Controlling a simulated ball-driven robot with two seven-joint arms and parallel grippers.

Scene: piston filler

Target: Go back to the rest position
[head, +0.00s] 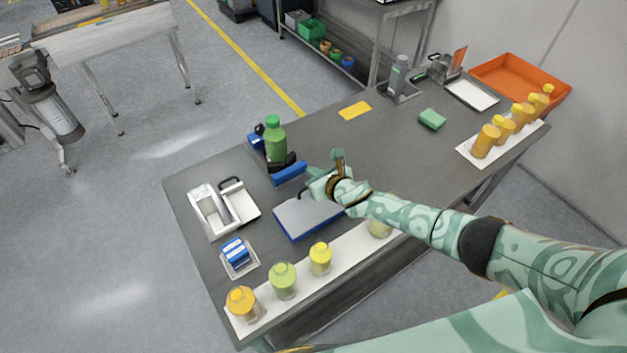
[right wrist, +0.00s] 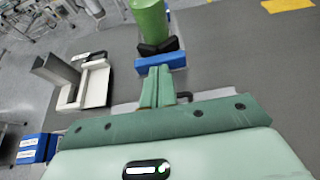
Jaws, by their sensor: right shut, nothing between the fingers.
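My right arm reaches in from the right of the head view, over the front part of the grey table (head: 385,143). Its gripper (head: 316,178) is above the table by a blue-edged tray (head: 300,217). In the right wrist view the two fingers (right wrist: 158,86) lie together with nothing between them. They point towards a green bottle (head: 275,138) in a black holder with a blue block (head: 290,172). The bottle also shows, cut off, in the right wrist view (right wrist: 150,20), apart from the fingers. My left gripper is in neither view.
Yellow and green bottles (head: 283,280) line a white strip at the near edge. Orange bottles (head: 486,141), a green sponge (head: 432,119) and an orange bin (head: 515,80) are farther right. The table's middle is largely clear.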

